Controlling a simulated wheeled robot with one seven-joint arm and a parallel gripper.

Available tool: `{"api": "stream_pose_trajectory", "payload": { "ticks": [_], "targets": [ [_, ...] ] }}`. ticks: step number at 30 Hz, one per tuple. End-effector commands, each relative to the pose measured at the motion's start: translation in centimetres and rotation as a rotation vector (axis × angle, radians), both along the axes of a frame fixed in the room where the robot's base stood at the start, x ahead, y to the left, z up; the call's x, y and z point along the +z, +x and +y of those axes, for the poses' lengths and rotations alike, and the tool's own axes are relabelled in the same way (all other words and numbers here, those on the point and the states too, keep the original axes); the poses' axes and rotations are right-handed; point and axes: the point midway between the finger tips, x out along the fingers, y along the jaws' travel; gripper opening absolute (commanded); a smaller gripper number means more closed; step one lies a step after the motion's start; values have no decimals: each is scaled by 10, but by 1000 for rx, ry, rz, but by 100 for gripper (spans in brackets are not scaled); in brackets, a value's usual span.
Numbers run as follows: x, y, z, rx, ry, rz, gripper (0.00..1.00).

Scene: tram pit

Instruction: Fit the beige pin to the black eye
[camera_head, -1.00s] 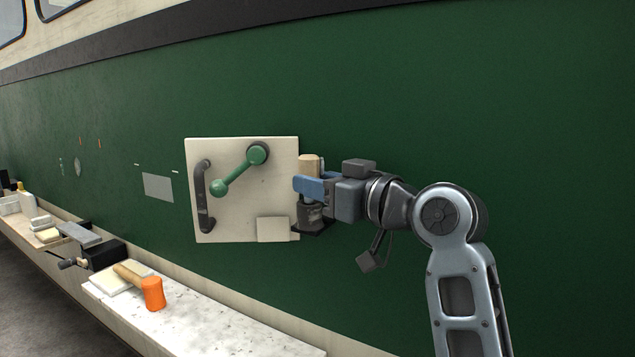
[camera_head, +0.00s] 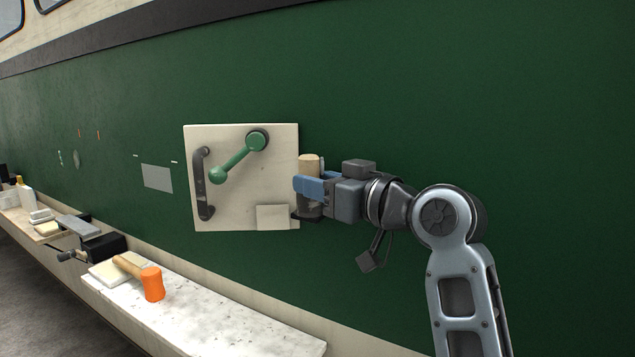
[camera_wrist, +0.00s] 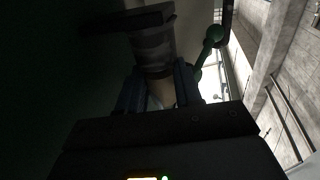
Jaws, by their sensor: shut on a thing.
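My gripper (camera_head: 310,187) is shut on the beige pin (camera_head: 309,162) at the right edge of the cream panel (camera_head: 235,205). The pin stands upright, its beige top above the blue fingers. A grey cylindrical section (camera_head: 310,208) shows below the fingers. The black eye (camera_head: 300,216) juts out at the panel's lower right, directly below the gripper. In the dim wrist view, the pin (camera_wrist: 160,93) sits between the fingers, with the grey section (camera_wrist: 153,50) and the black eye (camera_wrist: 128,20) beyond. I cannot tell how far the pin is in the eye.
The panel carries a green lever (camera_head: 234,163), a dark handle (camera_head: 203,183) and a small pale plate (camera_head: 272,217). The green wall right of the arm is clear.

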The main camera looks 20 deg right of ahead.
Motion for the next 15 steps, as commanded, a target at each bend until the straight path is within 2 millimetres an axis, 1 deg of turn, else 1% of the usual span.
{"api": "stream_pose_trajectory", "payload": {
  "ticks": [1, 2, 11, 15],
  "targets": [
    [-2, 0, 0, 0, 0, 1, 0],
    [-2, 0, 0, 0, 0, 1, 35],
    [-2, 0, 1, 2, 0, 3, 64],
    [-2, 0, 0, 1, -1, 2, 64]
  ]
}}
